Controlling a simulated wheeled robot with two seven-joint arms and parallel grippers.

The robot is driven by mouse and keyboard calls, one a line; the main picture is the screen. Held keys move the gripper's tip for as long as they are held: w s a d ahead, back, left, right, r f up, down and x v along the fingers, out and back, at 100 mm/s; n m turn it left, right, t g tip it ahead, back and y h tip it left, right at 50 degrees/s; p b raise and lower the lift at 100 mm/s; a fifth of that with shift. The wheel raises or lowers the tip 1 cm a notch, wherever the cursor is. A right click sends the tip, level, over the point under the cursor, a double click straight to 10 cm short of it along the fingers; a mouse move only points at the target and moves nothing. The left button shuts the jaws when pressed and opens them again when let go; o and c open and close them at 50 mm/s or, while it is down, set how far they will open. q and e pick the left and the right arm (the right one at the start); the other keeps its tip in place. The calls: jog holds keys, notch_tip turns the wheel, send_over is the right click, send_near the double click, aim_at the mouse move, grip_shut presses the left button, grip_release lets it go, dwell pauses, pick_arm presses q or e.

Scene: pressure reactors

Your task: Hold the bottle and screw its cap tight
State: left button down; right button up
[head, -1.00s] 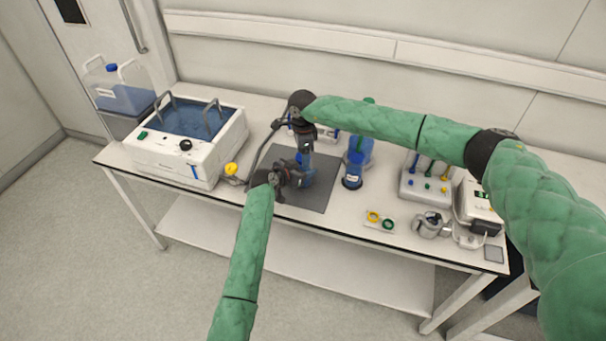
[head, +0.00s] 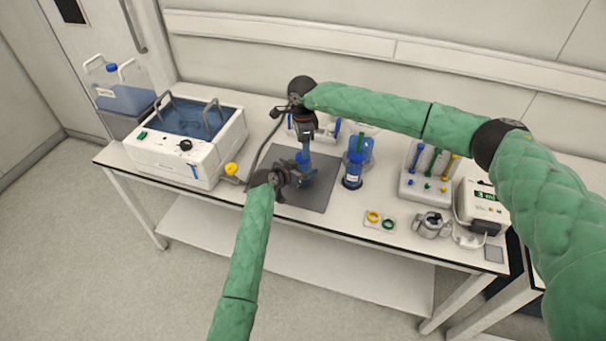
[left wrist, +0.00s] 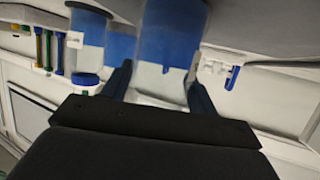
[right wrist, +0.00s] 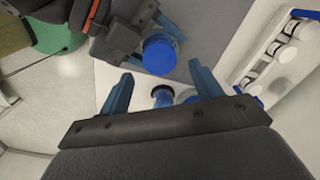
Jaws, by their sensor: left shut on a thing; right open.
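The bottle (head: 306,180) stands upright over the grey mat, with a blue cap (head: 304,158) at its top. My left gripper (head: 298,178) is shut around the bottle's body from the front left. The left wrist view shows the clear and blue bottle (left wrist: 168,50) between the left fingers (left wrist: 160,78). My right gripper (head: 305,139) points down above the cap, open and apart from it. In the right wrist view the round blue cap (right wrist: 160,55) lies beyond the open fingers (right wrist: 161,75). How tightly the cap sits cannot be seen.
A blue bottle (head: 353,172) stands just right of the mat (head: 318,198). A water bath (head: 172,160) is at left. A rack (head: 425,185), a small tray with two rings (head: 380,221), a metal clamp (head: 432,226) and a display unit (head: 480,208) stand at right.

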jog(key=shift+s+a+r, duration=0.15)
jog(key=shift+a+r, duration=0.2)
jog(key=shift+r, duration=0.45)
jog(key=shift+d+r+m, duration=0.2)
jog(key=shift+r+m, duration=0.15)
jog(key=shift+r, duration=0.15)
jog(key=shift+d+r+m, duration=0.15)
jog(key=shift+r+m, duration=0.2)
jog(key=shift+r, duration=0.1)
jog(key=shift+f, duration=0.1)
jog(key=shift+f, duration=3.95)
jog(key=shift+c, duration=0.4)
